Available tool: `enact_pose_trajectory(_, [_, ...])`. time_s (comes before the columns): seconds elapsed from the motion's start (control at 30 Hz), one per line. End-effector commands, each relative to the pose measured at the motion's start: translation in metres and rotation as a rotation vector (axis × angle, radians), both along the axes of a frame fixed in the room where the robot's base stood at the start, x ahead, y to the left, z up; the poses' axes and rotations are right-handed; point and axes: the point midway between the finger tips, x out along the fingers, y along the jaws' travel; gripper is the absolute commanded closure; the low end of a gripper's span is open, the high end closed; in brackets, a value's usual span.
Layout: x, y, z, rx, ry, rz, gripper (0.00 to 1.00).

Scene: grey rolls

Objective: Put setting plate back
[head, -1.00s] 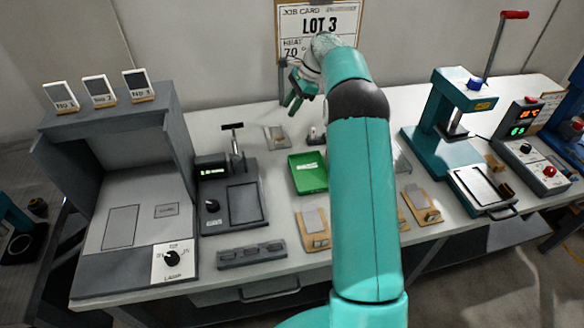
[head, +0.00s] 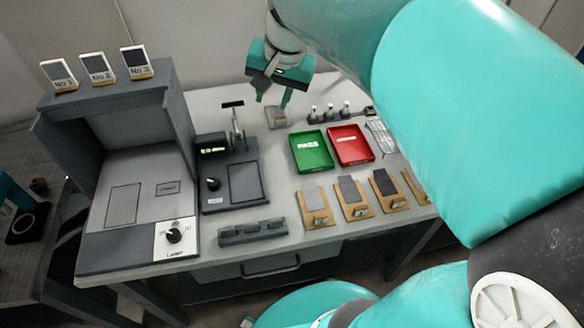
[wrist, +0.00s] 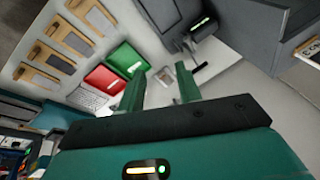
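No object is labelled as the setting plate. A small pale plate-like piece with a tan part (head: 277,117) lies on the bench behind the green tray; I cannot tell if it is the setting plate. It also shows in the wrist view (wrist: 165,77), between my fingertips. My gripper (head: 274,98) hangs above and close to this piece, fingers pointing down. In the wrist view my gripper (wrist: 158,88) has its two green fingers apart with nothing held between them.
A green PASS tray (head: 312,152) and a red tray (head: 350,146) sit mid-bench. Several wooden holders with plates (head: 354,197) line the front. A dark lever device (head: 229,175) and grey booth (head: 130,150) stand left. My arm hides the right side.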

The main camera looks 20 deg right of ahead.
Motion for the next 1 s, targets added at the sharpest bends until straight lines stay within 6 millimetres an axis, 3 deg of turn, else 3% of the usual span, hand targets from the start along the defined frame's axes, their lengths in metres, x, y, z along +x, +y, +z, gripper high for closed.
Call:
enact_pose_trajectory(0.03, [-0.019, 0.006, 0.001, -0.029, -0.025, 0.047, 0.66])
enact_pose_trajectory(0.3, [-0.104, 0.022, -0.021, -0.196, -0.132, 0.317, 0.66])
enact_pose_trajectory(0.5, [-0.145, 0.027, -0.045, -0.293, -0.188, 0.466, 0.66])
enact_pose_trajectory(0.67, [-0.154, 0.027, -0.053, -0.322, -0.202, 0.507, 0.66])
enact_pose_trajectory(1.0, [-0.154, 0.027, -0.052, -0.321, -0.201, 0.507, 0.66])
